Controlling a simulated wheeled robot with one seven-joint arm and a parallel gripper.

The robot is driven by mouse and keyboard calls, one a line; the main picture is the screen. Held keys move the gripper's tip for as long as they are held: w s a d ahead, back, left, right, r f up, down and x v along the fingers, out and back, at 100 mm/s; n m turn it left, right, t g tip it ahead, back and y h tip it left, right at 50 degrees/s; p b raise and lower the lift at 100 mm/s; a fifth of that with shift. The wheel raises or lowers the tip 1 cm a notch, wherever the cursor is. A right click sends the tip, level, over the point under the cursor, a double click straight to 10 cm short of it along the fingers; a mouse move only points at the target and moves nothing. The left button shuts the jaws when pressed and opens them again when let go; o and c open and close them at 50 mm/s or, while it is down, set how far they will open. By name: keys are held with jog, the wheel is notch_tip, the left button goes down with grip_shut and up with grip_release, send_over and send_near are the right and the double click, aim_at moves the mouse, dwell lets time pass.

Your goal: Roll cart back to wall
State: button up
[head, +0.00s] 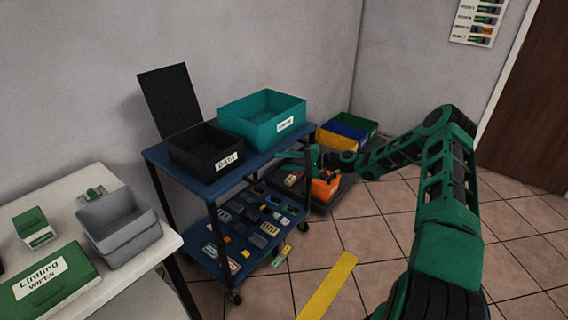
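The cart (221,184) has a blue top, a blue lower shelf, dark posts and small casters. It stands left of centre in front of the grey wall; the gap behind it is hidden. On its top are an open black bin (205,165) labelled DATA, with its lid raised, and an open teal bin (262,138) with a white label. Several small parts lie on the lower shelf. My green arm reaches in from the right, and my gripper (290,156) is at the cart's right side, by the top's edge. Its fingers are small and unclear, and contact with the cart cannot be told.
A pale table (100,292) at the lower left holds grey bins (118,225) and a green wipes box (45,285). Behind my gripper is a low dark platform (345,200) with coloured bins (342,136) and an orange item (325,188).

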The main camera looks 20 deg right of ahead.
jog(key=v, duration=1)
jog(key=shift+s+d, duration=0.2)
jog(key=shift+d, duration=0.1)
jog(key=shift+r, duration=0.1)
jog(key=s+a+r+n+g+h, duration=0.1)
jog(key=s+a+n+g+h, duration=0.15)
jog(key=s, duration=0.35)
jog(key=s+a+r+n+g+h, duration=0.1)
jog(key=s+a+g+h, duration=0.15)
jog(key=s+g, duration=0.2)
jog(key=s+d+r+g+h, duration=0.1)
jog(key=s+r+h, duration=0.1)
jog(key=s+r, duration=0.45)
jog(key=s+d+r+h, duration=0.2)
jog(key=s+r+h, duration=0.1)
jog(key=s, duration=0.6)
jog(key=s+d+r+g+h, duration=0.15)
jog(key=s+r, duration=0.25)
jog(key=s, duration=0.4)
jog(key=s+r+m, duration=0.1)
jog(key=s, duration=0.7)
jog(key=s+r+m+h, duration=0.1)
jog(key=s+r, duration=0.1)
jog(key=s, duration=0.6)
jog(key=shift+s+a+r, duration=0.2)
jog(key=shift+a+r, duration=0.05)
jog(key=shift+a, duration=0.15)
